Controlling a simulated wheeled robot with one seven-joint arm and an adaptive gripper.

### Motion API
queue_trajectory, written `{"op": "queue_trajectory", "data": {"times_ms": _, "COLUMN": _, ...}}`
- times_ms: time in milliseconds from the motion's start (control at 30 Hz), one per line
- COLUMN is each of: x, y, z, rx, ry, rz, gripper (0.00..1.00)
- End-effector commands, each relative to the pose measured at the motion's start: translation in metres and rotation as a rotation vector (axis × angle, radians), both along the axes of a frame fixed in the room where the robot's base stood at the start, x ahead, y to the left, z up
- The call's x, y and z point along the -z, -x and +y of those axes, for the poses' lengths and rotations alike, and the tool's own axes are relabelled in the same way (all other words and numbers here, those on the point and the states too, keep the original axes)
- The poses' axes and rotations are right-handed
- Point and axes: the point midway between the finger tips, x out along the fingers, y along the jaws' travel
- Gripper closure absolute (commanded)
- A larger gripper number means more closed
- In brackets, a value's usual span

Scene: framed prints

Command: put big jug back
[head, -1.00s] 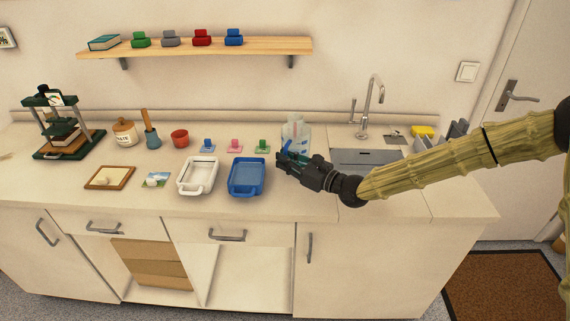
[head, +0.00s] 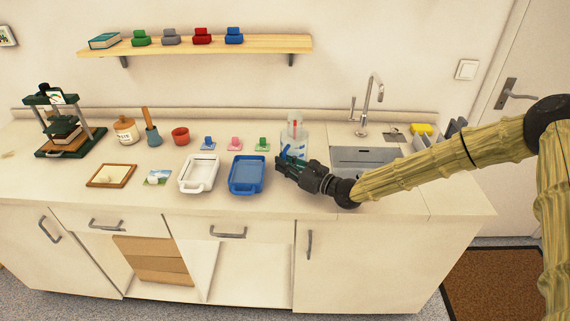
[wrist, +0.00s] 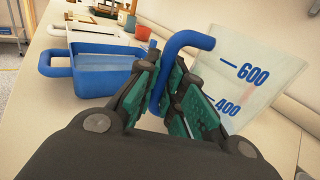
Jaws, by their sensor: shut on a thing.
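The big jug (head: 301,130) is clear, with blue marks and a blue handle. It stands roughly upright at the back of the counter, left of the sink. The wrist view shows the jug (wrist: 262,62) close up, with the marks 600 and 400. My gripper (head: 284,164) is in front of the jug. In the wrist view my gripper (wrist: 165,95) is shut on the jug's blue handle (wrist: 187,42), its green-padded fingers on both sides. The jug's base is hidden, so I cannot tell whether it touches the counter.
A blue tray (head: 247,189) and a white tray (head: 198,188) lie left of my gripper. Small blue, pink and green pieces stand behind them. The sink (head: 365,158) and tap (head: 368,105) are to the right. A wooden shelf (head: 200,47) hangs above. The counter's front right is clear.

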Motion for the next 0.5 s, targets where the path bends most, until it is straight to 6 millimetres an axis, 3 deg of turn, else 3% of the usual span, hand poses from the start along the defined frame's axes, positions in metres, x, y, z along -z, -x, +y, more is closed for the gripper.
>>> {"op": "queue_trajectory", "data": {"times_ms": 33, "x": 0.0018, "y": -0.0001, "z": -0.0001, "rx": 0.000, "ry": -0.001, "rz": -0.001, "gripper": 1.00}}
{"op": "queue_trajectory", "data": {"times_ms": 67, "x": 0.0023, "y": 0.0000, "z": -0.0001, "rx": 0.000, "ry": 0.000, "rz": 0.000, "gripper": 0.88}}
{"op": "queue_trajectory", "data": {"times_ms": 167, "x": 0.0017, "y": 0.0000, "z": -0.0002, "rx": 0.000, "ry": 0.000, "rz": 0.000, "gripper": 0.70}}
{"op": "queue_trajectory", "data": {"times_ms": 500, "x": 0.0000, "y": -0.0001, "z": -0.0003, "rx": 0.000, "ry": 0.000, "rz": 0.000, "gripper": 0.69}}
